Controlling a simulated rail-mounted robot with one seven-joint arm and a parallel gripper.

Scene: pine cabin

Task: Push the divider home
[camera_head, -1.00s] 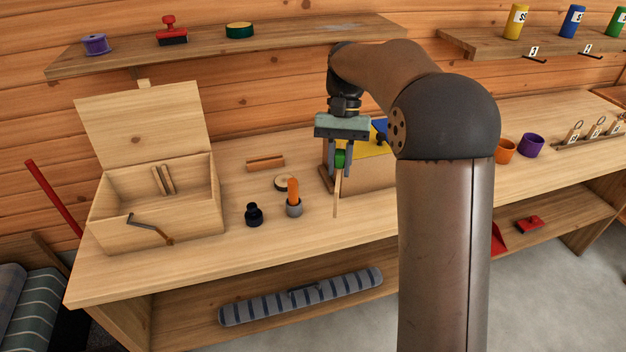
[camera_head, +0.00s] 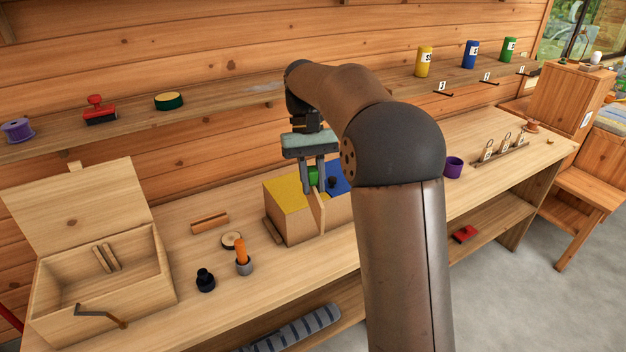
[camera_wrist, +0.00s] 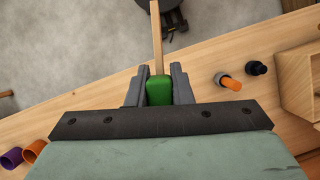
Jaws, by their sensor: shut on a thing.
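My gripper (camera_head: 315,182) is shut on the green grip (camera_head: 313,176) of the divider (camera_head: 317,212), a thin pale wooden panel hanging below the fingers. In the head view the panel overlaps the front of a low wooden box (camera_head: 292,225) with a yellow part (camera_head: 287,192) at left and a blue part (camera_head: 336,177) at right. I cannot tell whether the panel is in a slot or just in front of the box. In the wrist view the green grip (camera_wrist: 159,91) sits between the fingers and the panel (camera_wrist: 157,38) points away. My arm hides the box's right side.
An open lidded wooden case (camera_head: 100,285) stands at the left with a bent tool (camera_head: 100,316) on its front. A black knob (camera_head: 205,281), an orange-topped grey cup (camera_head: 243,262), a wood disc (camera_head: 231,241) and a wood block (camera_head: 210,222) lie between. A purple cup (camera_head: 453,167) stands right.

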